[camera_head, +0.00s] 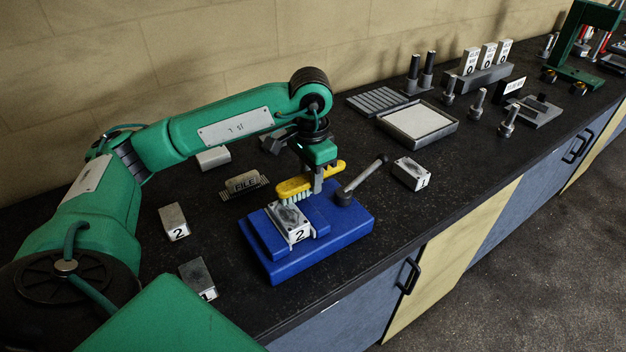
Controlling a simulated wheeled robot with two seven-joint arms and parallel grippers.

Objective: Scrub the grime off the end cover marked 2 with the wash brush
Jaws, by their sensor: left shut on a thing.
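The end cover marked 2 (291,223) is a grey block with dark grime on its top face. It sits in the blue fixture (338,232) on the dark bench. My left gripper (317,184) points down and is shut on the yellow wash brush (293,187). The brush's pale bristles hang at the back edge of the cover's top; I cannot tell whether they touch it. A second grey block marked 2 (174,222) stands on the bench to the left. My right gripper is not in view.
A grey handle (363,180) rises from the fixture's back right. Blocks marked 1 stand to the right (411,173) and front left (198,279). A shallow tray (418,123) and several upright pins stand farther back right.

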